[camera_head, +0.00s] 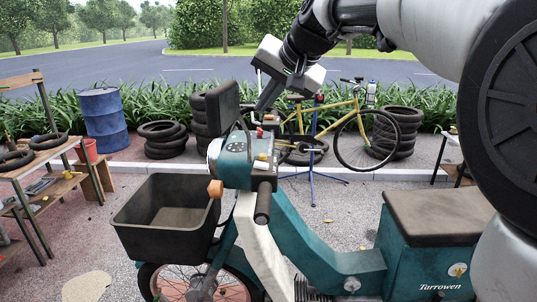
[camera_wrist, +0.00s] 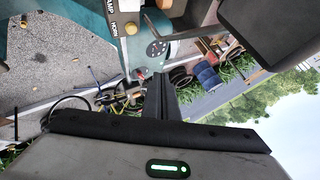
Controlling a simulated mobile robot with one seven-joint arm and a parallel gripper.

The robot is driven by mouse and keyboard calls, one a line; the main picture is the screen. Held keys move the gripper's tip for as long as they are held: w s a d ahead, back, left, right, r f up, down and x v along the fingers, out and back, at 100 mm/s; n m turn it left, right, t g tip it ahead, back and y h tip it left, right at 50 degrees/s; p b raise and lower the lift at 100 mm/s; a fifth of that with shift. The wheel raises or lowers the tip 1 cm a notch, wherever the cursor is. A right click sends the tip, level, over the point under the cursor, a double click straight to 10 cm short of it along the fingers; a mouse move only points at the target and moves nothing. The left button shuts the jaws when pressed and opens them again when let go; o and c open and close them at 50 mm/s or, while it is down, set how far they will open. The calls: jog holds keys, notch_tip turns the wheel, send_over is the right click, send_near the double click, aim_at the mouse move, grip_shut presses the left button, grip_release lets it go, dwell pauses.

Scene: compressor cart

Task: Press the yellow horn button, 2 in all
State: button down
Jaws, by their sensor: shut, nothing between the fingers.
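A teal scooter stands in the middle of the head view, with a teal control panel (camera_head: 236,146) on its handlebar. A yellow button (camera_head: 261,158) shows on the panel's right side, near the black handgrip. My gripper (camera_head: 262,106) is shut and empty, pointing down above the panel's far side, apart from the yellow button. Its dark fingers (camera_wrist: 160,88) also show in the wrist view.
A round gauge (camera_wrist: 157,48) and a small red part (camera_wrist: 140,74) sit on the panel. A dark upright screen or mirror (camera_head: 225,105) stands close left of my gripper. A black basket (camera_head: 165,235) is in front. A yellow bicycle (camera_head: 340,125) stands behind.

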jog(key=b, duration=0.4)
send_over(263, 157)
jog(key=f, duration=0.7)
jog(key=shift+s+d+f, duration=0.1)
jog(key=shift+d, duration=0.2)
jog(key=shift+f+b, duration=0.6)
jog(key=shift+f, duration=0.2)
dwell(0.8)
jog(key=shift+f+b, duration=0.35)
jog(key=shift+f, duration=0.1)
jog(key=shift+f+b, duration=0.45)
jog(key=shift+f, duration=0.05)
dwell(0.5)
jog(key=shift+r, duration=0.1)
jog(key=shift+r+p, duration=0.75)
jog(key=shift+r, duration=0.05)
